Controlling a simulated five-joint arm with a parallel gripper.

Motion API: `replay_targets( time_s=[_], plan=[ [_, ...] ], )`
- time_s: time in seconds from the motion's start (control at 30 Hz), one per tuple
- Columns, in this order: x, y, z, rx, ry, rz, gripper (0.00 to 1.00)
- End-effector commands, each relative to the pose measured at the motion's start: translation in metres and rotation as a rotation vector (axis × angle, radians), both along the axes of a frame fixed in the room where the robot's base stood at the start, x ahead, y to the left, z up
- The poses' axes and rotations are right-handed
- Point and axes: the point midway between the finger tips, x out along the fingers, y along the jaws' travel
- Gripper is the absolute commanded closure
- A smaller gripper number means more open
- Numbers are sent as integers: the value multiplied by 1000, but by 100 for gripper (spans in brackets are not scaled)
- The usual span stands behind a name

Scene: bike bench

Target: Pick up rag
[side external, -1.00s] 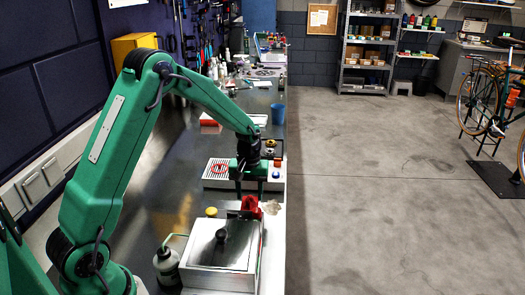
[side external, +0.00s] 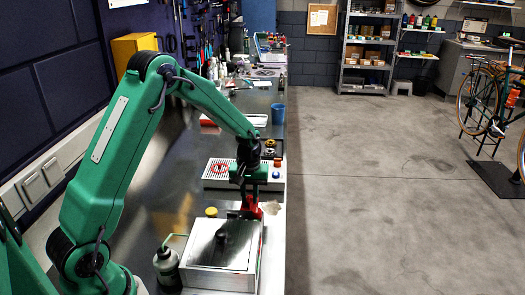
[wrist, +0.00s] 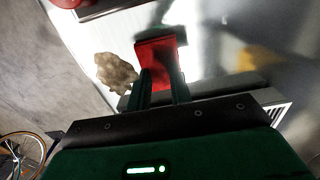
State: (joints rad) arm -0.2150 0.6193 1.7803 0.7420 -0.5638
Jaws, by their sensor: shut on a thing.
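The red rag (side external: 255,212) is at the far right end of the metal box, near the bench's right edge. My gripper (side external: 249,205) is lowered onto it, fingers pointing down. In the wrist view my gripper (wrist: 162,82) has its two fingers on either side of the rag (wrist: 155,52), shut on it. The rag's lower part is hidden by the fingers and the box. I cannot tell whether it is clear of the bench.
A tan crumpled thing (wrist: 117,72) lies beside the rag. A white device (side external: 215,183) stands beyond. A yellow-capped item (side external: 211,212) is to the left.

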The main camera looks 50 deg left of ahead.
Motion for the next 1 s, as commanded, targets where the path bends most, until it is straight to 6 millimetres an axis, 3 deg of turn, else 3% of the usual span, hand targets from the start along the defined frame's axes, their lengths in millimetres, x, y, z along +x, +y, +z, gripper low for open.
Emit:
replay_targets(
  time_s=[0.37,0.67,1.0],
  plan=[
    [1,0,6,1,-2,0,100],
    [1,0,40,1,-5,0,100],
    [-18,-55,76,0,-3,-5,100]
  ],
)
